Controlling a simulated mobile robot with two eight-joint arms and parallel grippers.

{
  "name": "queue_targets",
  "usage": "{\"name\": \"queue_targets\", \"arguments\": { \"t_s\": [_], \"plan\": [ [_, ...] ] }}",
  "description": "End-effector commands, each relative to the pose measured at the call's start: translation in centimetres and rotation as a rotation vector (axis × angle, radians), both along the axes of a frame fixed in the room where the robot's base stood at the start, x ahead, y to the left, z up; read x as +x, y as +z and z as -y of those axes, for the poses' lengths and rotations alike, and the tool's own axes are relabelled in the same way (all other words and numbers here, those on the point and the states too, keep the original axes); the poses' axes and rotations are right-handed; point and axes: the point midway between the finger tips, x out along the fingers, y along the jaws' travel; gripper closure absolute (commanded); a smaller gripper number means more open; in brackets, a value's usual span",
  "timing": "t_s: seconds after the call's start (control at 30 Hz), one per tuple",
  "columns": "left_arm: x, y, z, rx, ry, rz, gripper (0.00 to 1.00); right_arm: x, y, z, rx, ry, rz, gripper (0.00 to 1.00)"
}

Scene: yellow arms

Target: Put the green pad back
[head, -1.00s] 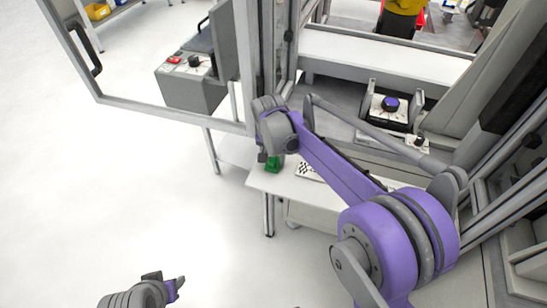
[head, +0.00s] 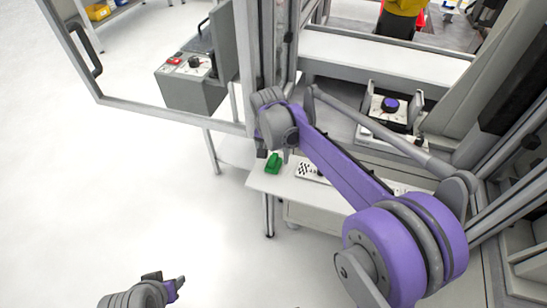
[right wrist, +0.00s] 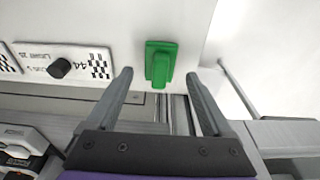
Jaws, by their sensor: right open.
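The green pad (head: 273,164) lies on the white table ledge near its left corner in the head view. It also shows in the right wrist view (right wrist: 161,63), upper middle, as a green block with a raised grip. My right gripper (right wrist: 160,74) is open and empty, its two fingers either side of the pad in that picture but apart from it. In the head view its wrist hangs just left of and above the pad, and its fingers are mostly hidden. My left gripper (head: 168,283) is at the bottom left over the floor, far from the pad; its jaw state is unclear.
A white plate with a checkered marker and black knob (right wrist: 60,68) lies beside the pad on the ledge. A framed door (head: 170,115) and grey control box (head: 192,85) stand at the left. A blue-knobbed device (head: 390,105) is at the right. The floor at left is clear.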

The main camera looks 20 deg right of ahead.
Motion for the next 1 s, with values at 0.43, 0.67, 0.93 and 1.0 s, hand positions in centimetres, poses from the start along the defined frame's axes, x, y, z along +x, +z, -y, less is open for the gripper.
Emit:
{"name": "queue_targets", "arguments": {
  "t_s": [0.43, 0.67, 0.93, 1.0],
  "plan": [
    [0.1, 1.1, 0.0, 0.000, 0.000, 0.003, 0.50, -1.1, 8.5, -0.7, 0.000, 0.000, 0.000, 0.15],
    [0.1, 1.1, 0.0, 0.000, 0.000, 0.004, 0.50, -1.3, 9.5, -0.8, -0.001, 0.002, 0.001, 0.15],
    [0.1, 1.1, 0.0, 0.000, 0.000, 0.004, 0.50, -7.1, 9.3, 0.6, 0.006, 0.127, 0.054, 0.15],
    [0.1, 1.1, 0.0, 0.000, 0.000, 0.004, 0.50, -10.3, 8.6, 1.2, 0.003, 0.197, 0.084, 0.15]
  ]
}}
